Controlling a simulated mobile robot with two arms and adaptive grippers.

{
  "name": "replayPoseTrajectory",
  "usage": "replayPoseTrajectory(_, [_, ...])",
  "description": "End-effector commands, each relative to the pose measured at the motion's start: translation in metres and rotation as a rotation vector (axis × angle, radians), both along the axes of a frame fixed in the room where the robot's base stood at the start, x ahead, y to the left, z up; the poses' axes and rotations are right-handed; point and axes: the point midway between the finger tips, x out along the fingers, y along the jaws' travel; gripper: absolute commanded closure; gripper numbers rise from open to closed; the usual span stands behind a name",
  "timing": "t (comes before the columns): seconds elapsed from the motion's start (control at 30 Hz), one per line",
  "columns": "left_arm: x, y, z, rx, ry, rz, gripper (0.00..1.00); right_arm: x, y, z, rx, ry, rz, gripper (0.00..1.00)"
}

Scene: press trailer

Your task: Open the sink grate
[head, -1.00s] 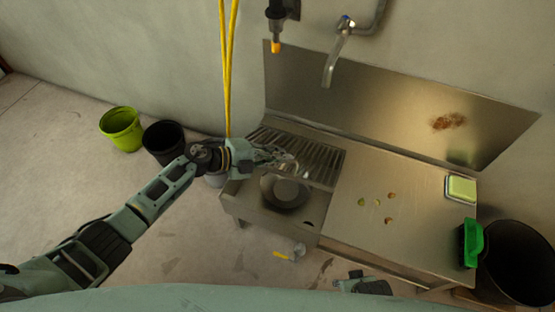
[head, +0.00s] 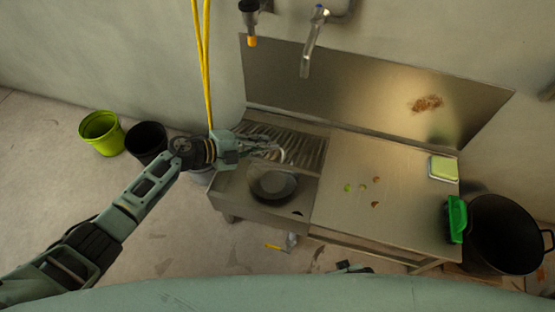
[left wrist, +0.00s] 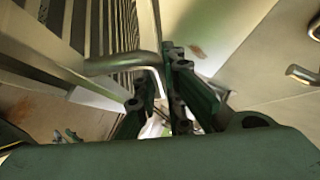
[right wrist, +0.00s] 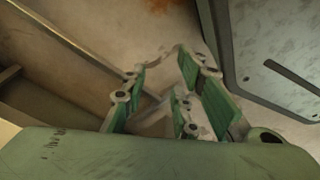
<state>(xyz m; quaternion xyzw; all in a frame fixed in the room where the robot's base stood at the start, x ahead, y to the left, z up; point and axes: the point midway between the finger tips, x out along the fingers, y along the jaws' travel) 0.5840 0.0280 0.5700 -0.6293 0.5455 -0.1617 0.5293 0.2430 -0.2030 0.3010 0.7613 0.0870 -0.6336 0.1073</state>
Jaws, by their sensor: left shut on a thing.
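The slatted metal sink grate (head: 310,150) is at the back half of the sink basin. Its slats also fill the upper left of the left wrist view (left wrist: 95,30). I cannot tell its exact tilt. My left gripper (head: 280,150) is at the grate's front side, over the basin. In the left wrist view its fingers are shut on the bent metal handle (left wrist: 125,62) of the grate. The front of the basin is uncovered and shows a round dark pan (head: 273,186). My right gripper (right wrist: 160,75) is open and empty, low in front of the sink unit.
A black bin (head: 505,235) stands at right. Green (head: 101,133) and black (head: 146,142) buckets stand left. A faucet (head: 307,55) hangs above.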

Motion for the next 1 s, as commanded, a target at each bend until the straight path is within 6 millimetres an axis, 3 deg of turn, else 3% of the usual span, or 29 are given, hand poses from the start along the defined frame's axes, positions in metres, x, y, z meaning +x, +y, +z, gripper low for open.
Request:
replayPoseTrajectory(0.27, [0.001,0.001,0.001,0.002,-0.005,0.0,1.0,0.015,0.031,0.014,-0.324,0.001,0.686,1.0])
replayPoseTrajectory(0.47, [0.001,0.001,0.001,0.002,-0.005,0.0,1.0,0.05,0.063,0.052,-0.697,-0.006,1.27,1.0])
replayPoseTrajectory(0.6, [0.001,0.001,0.001,0.002,-0.005,0.0,1.0,0.08,0.095,0.093,-1.01,0.001,1.612,1.0])
replayPoseTrajectory(0.8, [0.001,0.001,0.001,0.002,-0.005,0.0,1.0,0.111,0.142,0.157,-1.44,0.04,1.908,1.0])
replayPoseTrajectory(1.0, [0.001,0.001,0.001,0.002,-0.005,0.0,1.0,0.121,0.169,0.196,-1.689,0.083,2.004,1.0])
